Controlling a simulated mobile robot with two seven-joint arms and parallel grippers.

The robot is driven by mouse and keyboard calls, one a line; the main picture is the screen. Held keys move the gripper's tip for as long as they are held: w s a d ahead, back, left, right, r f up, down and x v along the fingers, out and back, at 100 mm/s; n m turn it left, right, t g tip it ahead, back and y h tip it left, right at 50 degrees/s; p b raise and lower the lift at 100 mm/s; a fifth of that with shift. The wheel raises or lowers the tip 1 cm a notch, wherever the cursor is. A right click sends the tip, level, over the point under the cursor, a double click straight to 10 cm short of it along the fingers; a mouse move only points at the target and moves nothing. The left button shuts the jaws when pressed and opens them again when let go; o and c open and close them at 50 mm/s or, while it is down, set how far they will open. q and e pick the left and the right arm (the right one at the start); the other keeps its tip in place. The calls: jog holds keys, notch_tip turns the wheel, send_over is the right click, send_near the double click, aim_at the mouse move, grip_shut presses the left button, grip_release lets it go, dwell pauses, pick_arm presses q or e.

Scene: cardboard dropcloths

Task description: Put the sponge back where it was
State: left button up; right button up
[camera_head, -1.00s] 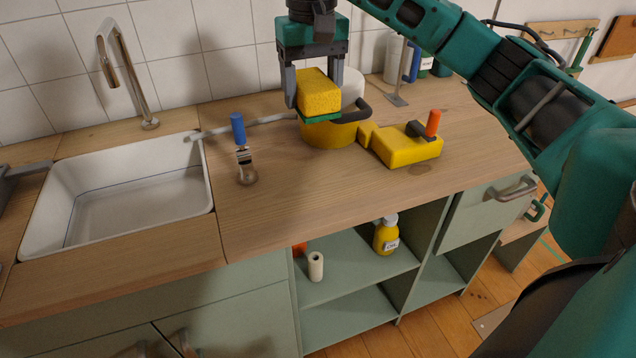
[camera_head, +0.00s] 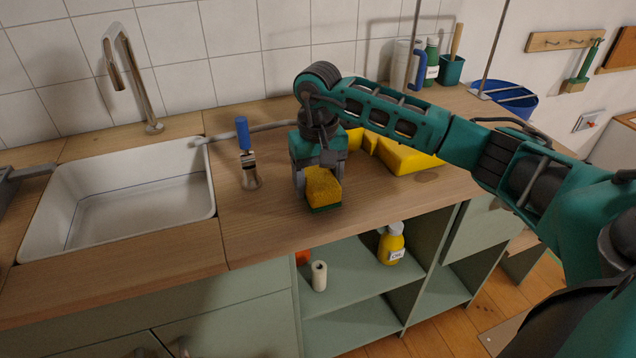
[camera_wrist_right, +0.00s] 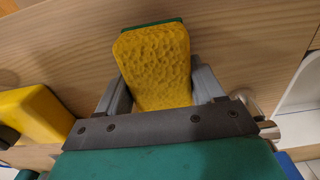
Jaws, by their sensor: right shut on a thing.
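The sponge (camera_head: 323,186) is yellow with a green underside. My right gripper (camera_head: 318,188) is shut on it, with one grey finger on each side. It holds the sponge low at the front part of the wooden worktop (camera_head: 262,218), right of the blue-handled tool. I cannot tell whether the sponge touches the wood. In the right wrist view the sponge (camera_wrist_right: 157,65) sits between the fingers, yellow face toward the camera and a green edge beyond. My left gripper is not in view.
A white sink (camera_head: 130,205) is at the left, with a tap (camera_head: 140,85). A blue-handled tool (camera_head: 245,150) stands beside the gripper. Yellow things (camera_head: 405,158) lie behind my right arm. A yellow bottle (camera_head: 391,243) and a white roll (camera_head: 319,275) stand on the shelf below.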

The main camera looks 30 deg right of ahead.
aim_at(318, 175)
jog(key=shift+f, duration=0.5)
jog(key=shift+f, duration=0.2)
jog(key=o, duration=1)
jog(key=shift+c, duration=0.2)
jog(key=shift+r, duration=0.1)
jog(key=shift+r, duration=0.4)
notch_tip(318, 175, up, 12)
jog(key=shift+f, duration=0.25)
